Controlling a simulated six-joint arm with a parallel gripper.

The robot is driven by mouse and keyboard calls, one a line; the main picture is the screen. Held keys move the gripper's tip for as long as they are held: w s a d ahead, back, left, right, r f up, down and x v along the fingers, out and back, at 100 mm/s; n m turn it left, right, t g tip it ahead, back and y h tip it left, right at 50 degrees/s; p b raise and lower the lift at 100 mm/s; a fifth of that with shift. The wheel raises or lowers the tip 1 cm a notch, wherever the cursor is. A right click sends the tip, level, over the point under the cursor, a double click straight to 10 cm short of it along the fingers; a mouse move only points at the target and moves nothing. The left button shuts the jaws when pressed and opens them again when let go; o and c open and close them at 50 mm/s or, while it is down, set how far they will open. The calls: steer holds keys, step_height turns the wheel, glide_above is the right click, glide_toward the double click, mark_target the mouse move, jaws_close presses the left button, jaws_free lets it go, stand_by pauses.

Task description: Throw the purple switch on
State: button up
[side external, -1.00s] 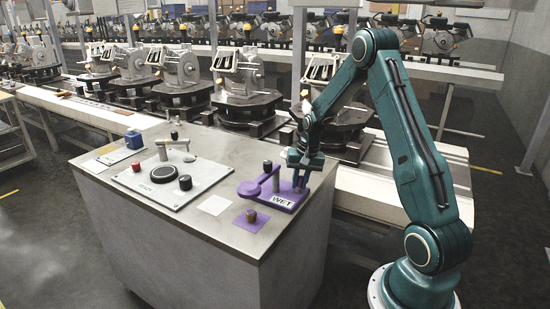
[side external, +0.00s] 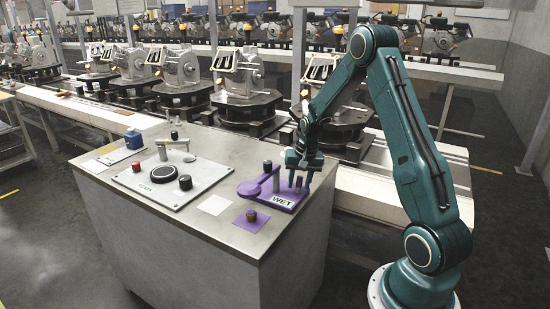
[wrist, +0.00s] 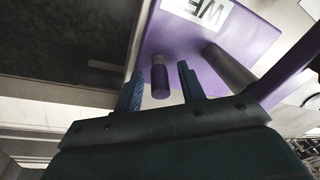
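The purple switch has a flat purple base (side external: 250,189) with a "WET" label, at the right end of the console top. A grey post with a dark cap (side external: 267,167) and a second grey post stand on it; one grey post also shows in the wrist view (wrist: 229,66). A small upright purple peg (wrist: 160,78) stands near its right end. My gripper (side external: 299,180) points down over that end. In the wrist view my gripper (wrist: 160,88) is open, its two blue fingers on either side of the peg, with visible gaps. Fingertip depth along the peg is unclear.
A brown knob on a purple square (side external: 251,216) and a blank white card (side external: 215,205) lie nearby. A white panel (side external: 172,180) carries a grey lever, red button and black dial. A blue block (side external: 133,140) stands behind. A conveyor with machines runs behind the console.

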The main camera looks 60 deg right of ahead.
step_height(320, 180, up, 14)
steer(key=s, duration=0.2)
steer(key=shift+f, duration=0.2)
stand_by(0.3)
steer(key=shift+s+a, duration=0.1)
steer(key=shift+a, duration=0.15)
steer(key=s+a+t+h, duration=0.1)
steer(key=s+a+f+h, duration=0.1)
steer(key=a+h, duration=0.1)
steer(key=shift+t, duration=0.4)
steer(key=shift+f, duration=0.1)
steer(key=shift+x, duration=6.8)
steer(key=shift+a, duration=0.1)
steer(key=shift+c, duration=0.3)
